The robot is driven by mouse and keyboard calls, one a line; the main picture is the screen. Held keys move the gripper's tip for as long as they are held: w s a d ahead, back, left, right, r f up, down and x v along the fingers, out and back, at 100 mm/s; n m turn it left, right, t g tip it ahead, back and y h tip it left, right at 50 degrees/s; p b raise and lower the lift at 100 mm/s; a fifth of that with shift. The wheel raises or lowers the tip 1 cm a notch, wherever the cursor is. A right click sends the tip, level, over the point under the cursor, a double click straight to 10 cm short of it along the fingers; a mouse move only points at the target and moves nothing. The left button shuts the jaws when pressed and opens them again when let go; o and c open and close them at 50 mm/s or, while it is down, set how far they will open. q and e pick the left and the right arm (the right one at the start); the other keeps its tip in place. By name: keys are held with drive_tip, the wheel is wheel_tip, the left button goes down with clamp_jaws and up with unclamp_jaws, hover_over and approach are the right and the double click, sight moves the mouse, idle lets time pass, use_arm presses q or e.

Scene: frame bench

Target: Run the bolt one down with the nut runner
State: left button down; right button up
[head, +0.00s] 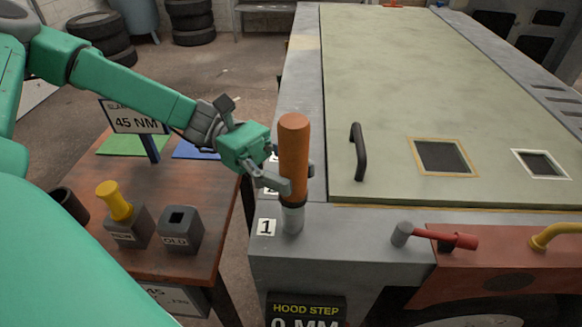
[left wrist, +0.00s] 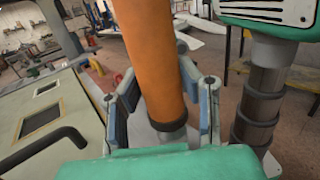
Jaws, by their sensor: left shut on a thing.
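The nut runner is an orange cylinder (head: 293,155) with a dark collar and a grey lower end. It stands upright at the label 1 (head: 267,228) on the grey frame edge. My left gripper (head: 292,184) is shut around its orange body. In the left wrist view the orange body (left wrist: 152,55) rises between the two fingers (left wrist: 160,112). The grey end reaches down to the frame surface beside the label. Bolt one itself is hidden under the tool, so I cannot tell how far it is in. My right gripper is not in view.
A green-grey hood panel (head: 440,90) with a black handle (head: 358,152) lies right of the tool. A red lever (head: 452,239) is at the front right. The wooden table (head: 190,255) holds a yellow-handled tool (head: 114,201) in a block, an empty grey socket block (head: 181,228) and a 45 NM sign (head: 135,119).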

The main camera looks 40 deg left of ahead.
sight(291, 139)
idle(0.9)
use_arm(q)
drive_tip(key=shift+r+p, duration=0.1)
drive_tip(key=shift+p, duration=0.25)
drive_tip(key=shift+r+p, duration=3)
drive_tip(key=shift+p, duration=0.2)
drive_tip(key=shift+f, duration=0.1)
